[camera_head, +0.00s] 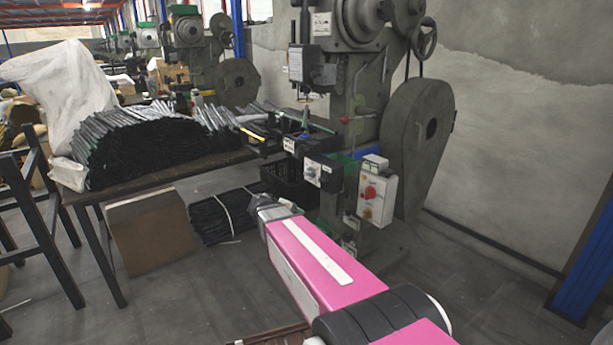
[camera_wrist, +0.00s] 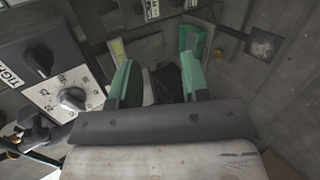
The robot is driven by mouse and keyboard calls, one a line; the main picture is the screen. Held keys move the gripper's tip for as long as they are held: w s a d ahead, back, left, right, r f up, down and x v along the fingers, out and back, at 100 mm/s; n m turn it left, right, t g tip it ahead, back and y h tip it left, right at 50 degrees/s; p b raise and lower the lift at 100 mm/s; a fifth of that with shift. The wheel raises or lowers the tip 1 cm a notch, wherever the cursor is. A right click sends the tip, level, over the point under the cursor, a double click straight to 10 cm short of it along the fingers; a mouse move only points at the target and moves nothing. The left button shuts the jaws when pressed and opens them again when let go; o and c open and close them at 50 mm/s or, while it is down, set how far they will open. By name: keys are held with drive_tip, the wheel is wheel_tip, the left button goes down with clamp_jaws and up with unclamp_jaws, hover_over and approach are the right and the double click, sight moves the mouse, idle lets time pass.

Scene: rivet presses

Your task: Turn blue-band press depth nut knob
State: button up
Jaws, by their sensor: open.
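The nearest press (camera_head: 355,110) is a grey-green machine standing right of the table. My gripper (camera_wrist: 157,76) has two green-tipped fingers, spread and empty, to the right of both knobs and touching neither.
A white control box with a red button (camera_head: 371,192) is on the press's right. A table (camera_head: 165,172) bears a pile of dark rods (camera_head: 140,145). A black bundle (camera_head: 222,215) lies on the floor. A blue post (camera_head: 590,255) stands at far right; floor between is clear.

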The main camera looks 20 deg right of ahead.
sight(307, 174)
drive_tip(key=w+a+r+n+t+h, duration=0.2)
drive_tip(key=w+r+t+h, duration=0.3)
drive_tip(key=w+r, duration=0.5)
drive_tip(key=shift+g+h, duration=0.5)
drive_tip(key=shift+g, duration=0.2)
drive_tip(key=x, duration=0.7)
drive_tip(key=s+r+x, duration=0.1)
drive_tip(key=x, duration=0.2)
drive_tip(key=shift+w+d, duration=0.1)
drive_tip(key=shift+d, duration=0.3)
clamp_jaws()
